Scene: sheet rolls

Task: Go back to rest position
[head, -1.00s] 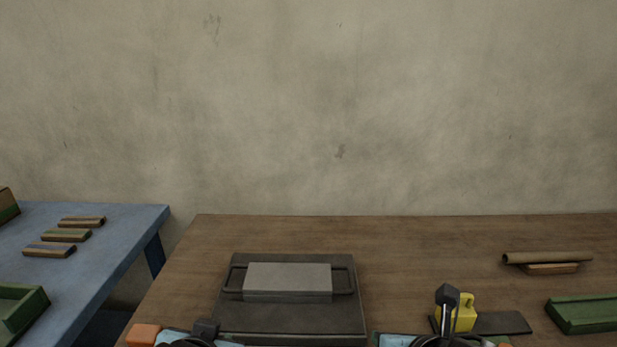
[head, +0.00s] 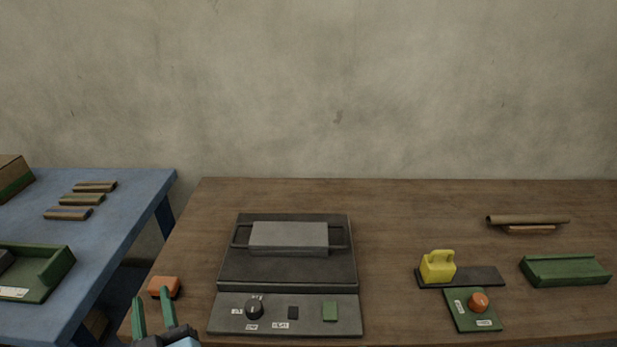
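My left gripper (head: 154,316) shows at the bottom left of the head view, over the front left edge of the brown table. Its two green fingers stand apart with nothing between them. An orange block (head: 164,287) lies on the table just beyond the fingers. My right gripper is not in view.
A dark press (head: 287,282) with a grey handled plate (head: 289,238) and a knob panel (head: 284,315) stands on the brown table (head: 400,205). Right are a yellow block (head: 438,266), a green button box (head: 473,310), a green tray (head: 566,272) and a roll (head: 527,220). A blue table (head: 110,235) stands left.

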